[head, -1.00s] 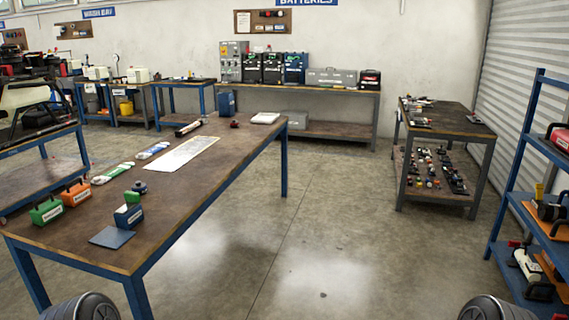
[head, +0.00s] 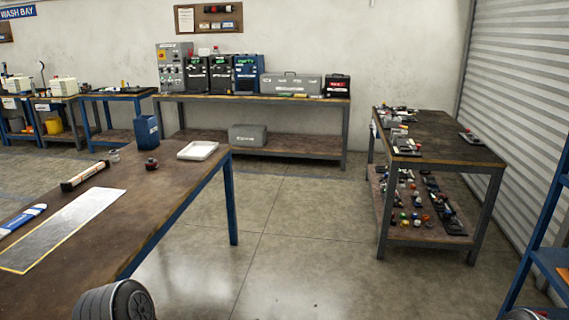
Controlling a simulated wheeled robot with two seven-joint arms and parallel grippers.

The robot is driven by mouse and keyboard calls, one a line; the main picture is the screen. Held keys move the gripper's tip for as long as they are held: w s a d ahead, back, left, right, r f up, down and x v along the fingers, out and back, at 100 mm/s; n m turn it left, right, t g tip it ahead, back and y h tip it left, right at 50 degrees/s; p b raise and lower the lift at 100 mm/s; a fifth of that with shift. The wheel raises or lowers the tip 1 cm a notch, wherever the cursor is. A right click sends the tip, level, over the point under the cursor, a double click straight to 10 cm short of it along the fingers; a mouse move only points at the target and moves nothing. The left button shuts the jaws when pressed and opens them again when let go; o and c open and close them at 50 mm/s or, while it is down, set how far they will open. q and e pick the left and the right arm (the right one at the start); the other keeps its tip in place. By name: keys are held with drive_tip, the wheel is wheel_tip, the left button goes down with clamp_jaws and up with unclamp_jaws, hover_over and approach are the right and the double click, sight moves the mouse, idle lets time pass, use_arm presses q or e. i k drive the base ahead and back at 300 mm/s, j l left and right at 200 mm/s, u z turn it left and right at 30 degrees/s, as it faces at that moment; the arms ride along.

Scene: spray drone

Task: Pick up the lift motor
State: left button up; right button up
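I cannot pick out the lift motor for sure. Several small round and blocky parts (head: 408,205), some with coloured tops, lie on the lower shelf of the right-hand table (head: 450,150); they are too small to name. A small dark reddish round part (head: 152,164) sits on the long left table (head: 150,215) near its far end. A small grey round part (head: 114,156) is close to it. Neither gripper is in view; only grey rounded parts of my arms show at the bottom edge.
A back bench (head: 310,98) along the wall holds battery boxes and a grey case (head: 291,85). A white tray (head: 198,150) lies on the left table's far corner. A blue shelf rack (head: 535,230) stands at right. Floor (head: 290,225) between the tables is clear.

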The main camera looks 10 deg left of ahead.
sight(152, 165)
drive_tip(key=i, duration=2.55)
drive_tip(key=i+l+u, duration=0.1)
drive_tip(key=i+u, duration=0.3)
drive_tip(key=i, duration=0.15)
drive_tip(key=i+l+u, duration=0.3)
drive_tip(key=i+u, duration=0.15)
drive_tip(key=i+l+u, duration=0.8)
drive_tip(key=i+l, duration=0.2)
drive_tip(key=l, duration=0.2)
